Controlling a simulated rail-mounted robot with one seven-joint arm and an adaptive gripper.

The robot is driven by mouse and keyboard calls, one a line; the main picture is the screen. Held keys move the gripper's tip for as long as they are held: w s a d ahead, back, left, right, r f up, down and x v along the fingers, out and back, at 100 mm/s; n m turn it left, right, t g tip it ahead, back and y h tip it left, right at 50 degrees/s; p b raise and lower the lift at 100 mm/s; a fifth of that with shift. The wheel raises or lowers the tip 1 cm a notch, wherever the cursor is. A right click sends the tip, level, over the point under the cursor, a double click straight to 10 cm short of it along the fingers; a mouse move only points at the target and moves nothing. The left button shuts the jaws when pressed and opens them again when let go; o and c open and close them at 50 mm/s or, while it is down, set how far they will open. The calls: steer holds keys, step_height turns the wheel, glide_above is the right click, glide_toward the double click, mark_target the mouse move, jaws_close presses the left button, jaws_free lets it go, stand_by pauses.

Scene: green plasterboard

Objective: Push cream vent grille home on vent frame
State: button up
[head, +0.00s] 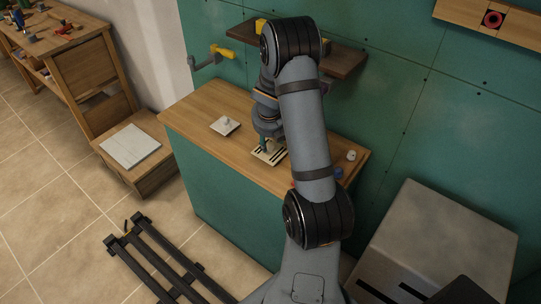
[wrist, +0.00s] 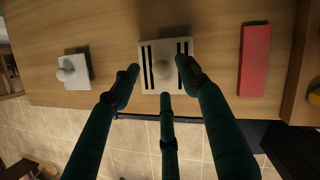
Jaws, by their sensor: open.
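In the head view the grille (head: 276,158) shows partly behind my arm. No separate vent frame can be made out, and I cannot tell whether it lies under the grille. In the head view my gripper (head: 265,145) is just over the grille.
A pale plate with a knob (head: 225,126) lies left on the counter (head: 190,112). A red block (wrist: 255,60) lies right of the grille in the wrist view. A small white object (head: 351,155) sits at the counter's right end. A shelf (head: 345,60) overhangs behind.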

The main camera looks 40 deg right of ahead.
mark_target(270, 143)
steer(key=b+x, duration=0.1)
steer(key=x, duration=0.2)
steer(key=shift+f, duration=0.1)
steer(key=shift+c, duration=0.2)
steer(key=shift+c, duration=1.2)
steer(key=c, duration=0.7)
jaws_close()
